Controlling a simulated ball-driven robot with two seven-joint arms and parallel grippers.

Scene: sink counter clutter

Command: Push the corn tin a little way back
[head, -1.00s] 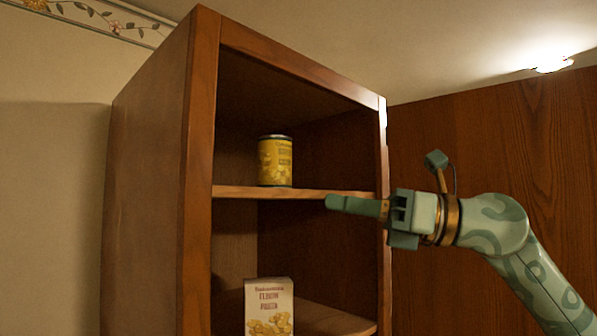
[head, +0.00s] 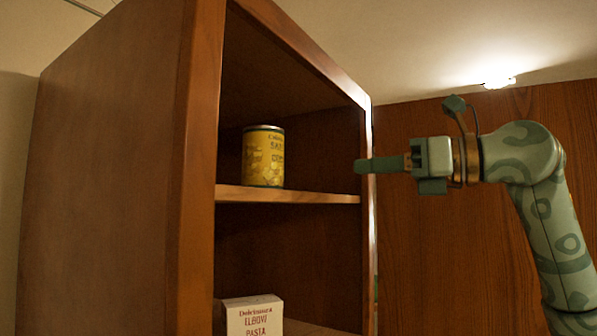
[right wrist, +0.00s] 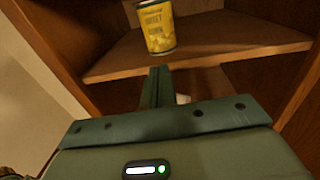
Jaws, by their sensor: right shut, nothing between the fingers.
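The corn tin (head: 263,157) is yellow with a dark rim and stands upright on the upper shelf (head: 300,196) of the wooden cabinet. It also shows in the right wrist view (right wrist: 157,27), beyond my fingertips and apart from them. My right gripper (head: 360,166) is shut and empty. In the head view it is to the right of the tin, near the cabinet's right front edge and a little above shelf height. In the right wrist view its closed fingers (right wrist: 156,76) point toward the tin. My left gripper is not in view.
A pasta box (head: 252,316) stands on the lower shelf. The cabinet's side posts (head: 196,170) frame the opening. The upper shelf to the right of the tin looks clear. A wooden panel (head: 470,240) is behind my right arm.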

